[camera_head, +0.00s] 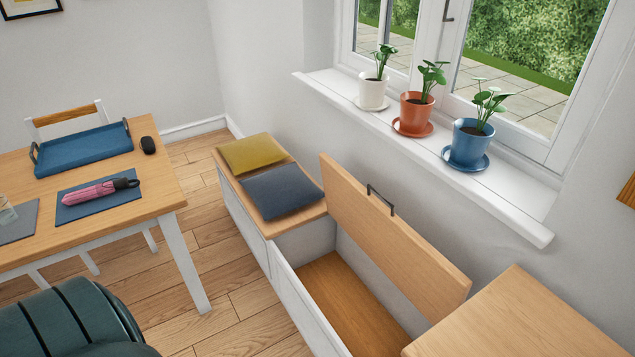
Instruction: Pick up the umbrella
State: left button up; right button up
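A pink folded umbrella (90,193) with a dark handle at its right end lies on a dark blue placemat (122,198) on the wooden table (160,200) at the left. Neither of my grippers shows in the head view, so nothing is seen touching the umbrella.
A blue tray (84,150), a black mouse-like object (147,145) and a glass (6,211) share the table. A green chair (70,320) stands in front. A storage bench has its lid (390,225) raised. Several potted plants line the sill (500,199). Floor between table and bench is clear.

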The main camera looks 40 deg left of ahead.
aim_at(105, 189)
jog(key=u, duration=2.45)
jog(key=z, duration=0.45)
jog(key=i+j+z, duration=0.45)
jog(key=j+z, duration=0.15)
jog(key=i+j, duration=0.15)
jog(key=j, duration=0.2)
jog(key=i+j+z, duration=0.1)
jog(key=j, duration=0.25)
jog(key=i+j, duration=0.25)
jog(key=i+j+z, duration=0.1)
jog(key=j, duration=0.4)
jog(key=i+j, duration=0.2)
jog(key=j, duration=0.15)
jog(key=i+j+z, duration=0.1)
jog(key=j, duration=0.3)
